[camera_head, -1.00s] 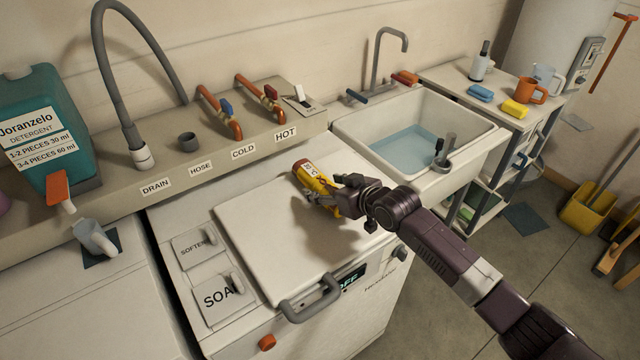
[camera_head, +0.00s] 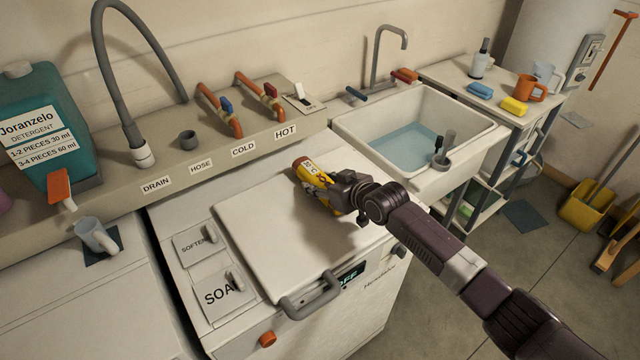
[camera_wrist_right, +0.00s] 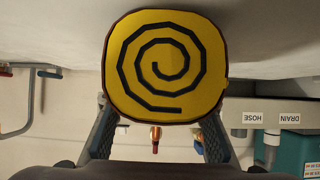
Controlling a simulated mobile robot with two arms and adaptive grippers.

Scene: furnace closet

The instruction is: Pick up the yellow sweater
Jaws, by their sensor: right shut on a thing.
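The yellow sweater shows as a compact yellow bundle (camera_head: 316,181) with a red-brown end and a small white label. It is over the back part of the white washer lid (camera_head: 262,250); I cannot tell whether it touches the lid. My right gripper (camera_head: 335,192) is shut on it from the right. In the right wrist view, the sweater (camera_wrist_right: 165,65) is a rounded yellow square with a dark spiral, between the two fingers of the right gripper (camera_wrist_right: 157,125). My left gripper is not in view.
The control ledge (camera_head: 215,163) with orange valves (camera_head: 270,108) rises behind the lid. A water-filled sink (camera_head: 405,145) stands right of the washer. A teal detergent bottle (camera_head: 45,125) is at left. A shelf (camera_head: 500,120) with mugs and sponges is behind right.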

